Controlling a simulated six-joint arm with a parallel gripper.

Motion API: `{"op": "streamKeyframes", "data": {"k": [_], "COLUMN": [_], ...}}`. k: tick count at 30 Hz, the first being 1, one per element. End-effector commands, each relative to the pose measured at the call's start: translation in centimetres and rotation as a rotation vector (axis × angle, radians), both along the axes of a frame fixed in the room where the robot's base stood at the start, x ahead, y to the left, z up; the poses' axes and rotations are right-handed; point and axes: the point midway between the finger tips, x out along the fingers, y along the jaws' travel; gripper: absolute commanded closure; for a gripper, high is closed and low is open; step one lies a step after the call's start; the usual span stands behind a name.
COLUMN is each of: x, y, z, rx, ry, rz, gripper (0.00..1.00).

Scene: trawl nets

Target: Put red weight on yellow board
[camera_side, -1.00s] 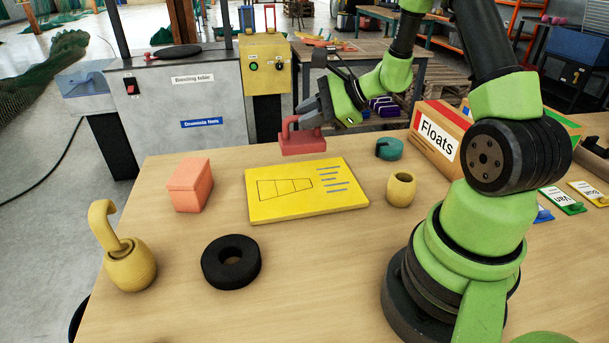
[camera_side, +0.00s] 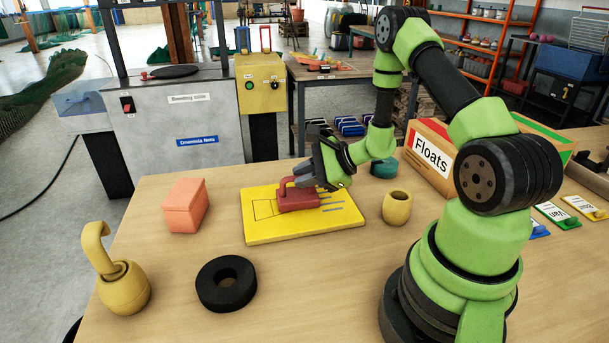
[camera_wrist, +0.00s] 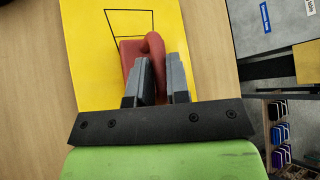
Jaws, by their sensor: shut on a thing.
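The red weight (camera_side: 298,198) is a block with a loop handle. It is over the middle of the yellow board (camera_side: 262,232) in the side view; I cannot tell whether it touches the board. My gripper (camera_side: 312,176) is shut on the weight's handle from the right. In the wrist view the red weight (camera_wrist: 130,52) shows between and beside the grey fingers of my gripper (camera_wrist: 161,75). The yellow board (camera_wrist: 88,50) lies behind it with part of its black drawing visible. The weight covers part of the drawing.
A salmon box (camera_side: 185,206) stands left of the board. A black ring (camera_side: 226,302) and a yellow hooked weight (camera_side: 124,289) are at the front left. A yellow pot (camera_side: 397,207), a teal piece (camera_side: 384,168) and the Floats box (camera_side: 432,150) stand to the right.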

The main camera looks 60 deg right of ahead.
Motion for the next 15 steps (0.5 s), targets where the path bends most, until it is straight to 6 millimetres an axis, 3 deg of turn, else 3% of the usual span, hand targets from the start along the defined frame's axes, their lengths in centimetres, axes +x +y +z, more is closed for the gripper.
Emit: {"op": "streamKeyframes", "data": {"k": [7,8,10,15], "x": [0.05,-0.01,-0.01,-0.01], "y": [-0.03,0.01,0.01,0.01], "z": [-0.07,-0.14,-0.12,-0.11], "rx": [0.001,0.000,0.000,0.000], "ry": [-0.003,0.001,0.001,0.001], "rz": [-0.001,0.001,0.001,0.001], "gripper": [1.00,0.77,0.61,0.58]}}
